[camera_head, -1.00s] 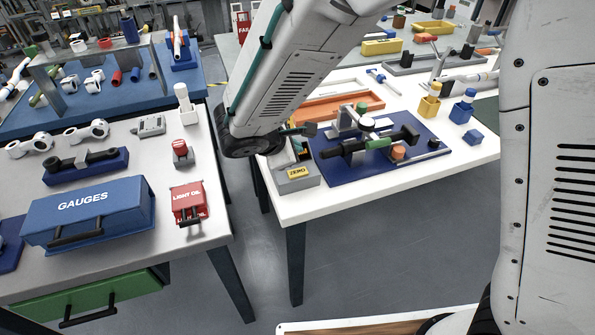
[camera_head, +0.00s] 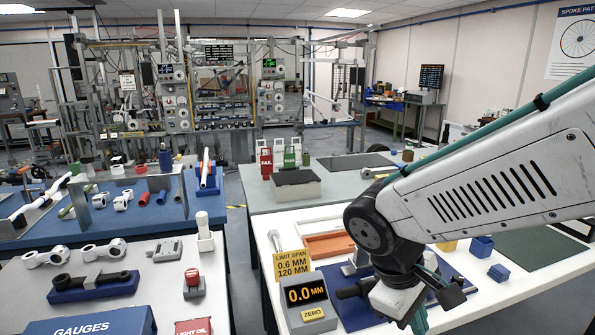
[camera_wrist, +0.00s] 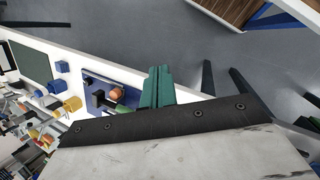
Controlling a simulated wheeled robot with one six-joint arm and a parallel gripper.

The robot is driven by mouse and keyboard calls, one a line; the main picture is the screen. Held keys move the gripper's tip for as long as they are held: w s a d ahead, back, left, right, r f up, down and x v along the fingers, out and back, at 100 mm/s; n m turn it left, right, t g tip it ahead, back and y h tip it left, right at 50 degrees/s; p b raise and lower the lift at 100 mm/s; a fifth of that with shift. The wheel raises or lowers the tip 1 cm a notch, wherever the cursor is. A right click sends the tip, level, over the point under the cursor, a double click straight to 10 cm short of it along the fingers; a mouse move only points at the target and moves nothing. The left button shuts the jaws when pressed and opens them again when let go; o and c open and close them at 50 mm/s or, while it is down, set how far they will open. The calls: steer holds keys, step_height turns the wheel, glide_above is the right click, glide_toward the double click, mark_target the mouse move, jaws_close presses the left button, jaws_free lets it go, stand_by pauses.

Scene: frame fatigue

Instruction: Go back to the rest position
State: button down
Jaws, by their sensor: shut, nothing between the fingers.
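My gripper shows in the wrist view (camera_wrist: 158,87) as two teal fingers pressed together with nothing between them. In the head view my arm comes in from the right and bends downward over the white table (camera_head: 475,312). The wrist hangs over the blue mat (camera_head: 350,312) there and hides much of what lies on it. A teal part of the gripper shows low in the head view, but its tips are not clear. In the wrist view the fingers lie across the white table's edge, beside the blue mat (camera_wrist: 130,97).
A gauge reading 0.0 MM (camera_head: 304,293) and a yellow LIMIT SPAN sign (camera_head: 291,262) stand left of my wrist. An orange tray (camera_head: 330,246) lies behind. Small blue boxes (camera_head: 482,246) and a green mat (camera_head: 540,256) are to the right. Grey floor (camera_wrist: 225,55) shows beyond the table edge.

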steer(key=s+d+r+m+t+y, duration=0.1)
steer(key=s+d+r+m+y, duration=0.3)
steer(key=s+d+r+m, duration=0.3)
steer(key=s, duration=0.3)
steer(key=shift+s+d+r+m+t+y, duration=0.2)
steer(key=shift+d+r+m+t+y, duration=0.1)
steer(key=shift+m+t, duration=0.1)
